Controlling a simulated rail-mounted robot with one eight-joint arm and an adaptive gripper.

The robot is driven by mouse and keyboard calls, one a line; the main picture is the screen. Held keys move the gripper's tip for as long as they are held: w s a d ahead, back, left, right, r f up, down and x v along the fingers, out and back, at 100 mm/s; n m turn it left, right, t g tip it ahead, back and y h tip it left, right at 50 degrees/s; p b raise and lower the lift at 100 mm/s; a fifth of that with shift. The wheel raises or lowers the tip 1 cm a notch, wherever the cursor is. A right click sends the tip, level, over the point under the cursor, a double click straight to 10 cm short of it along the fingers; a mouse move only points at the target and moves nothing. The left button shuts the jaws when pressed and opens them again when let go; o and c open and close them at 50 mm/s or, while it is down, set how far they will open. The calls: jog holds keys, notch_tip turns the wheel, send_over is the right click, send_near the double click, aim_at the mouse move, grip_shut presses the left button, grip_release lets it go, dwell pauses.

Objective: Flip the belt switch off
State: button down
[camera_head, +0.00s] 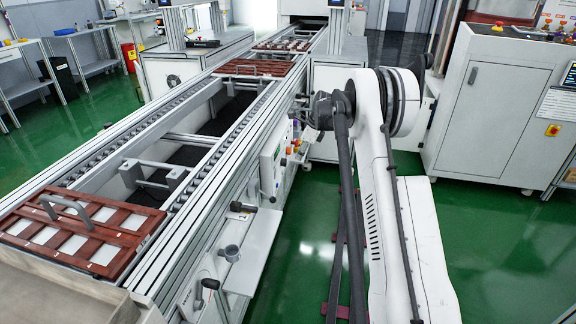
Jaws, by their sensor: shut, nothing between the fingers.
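The belt conveyor (215,149) runs from the lower left to the upper middle. A white control box (270,170) is mounted on its right side. I cannot make out for certain which small part is the belt switch, or its position. My gripper (318,112) is the dark end of my arm, beside the conveyor's right side and farther along than the control box. It is small and partly hidden by my arm. It is shut and holds nothing. I cannot tell whether it touches anything.
A brown tray with white inserts and a grey handle (66,208) sits at the conveyor's near end. Another brown tray (255,68) lies farther along. A small shelf (255,250) juts out from the right side. A white cabinet (495,110) stands at right.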

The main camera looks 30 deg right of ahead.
aim_at(276, 174)
jog(key=w+a+f+b, duration=0.4)
jog(key=a+f, duration=0.1)
jog(key=f, duration=0.3)
jog(key=shift+w+a+f, duration=0.25)
jog(key=shift+w+a, duration=0.1)
jog(key=shift+a, duration=0.05)
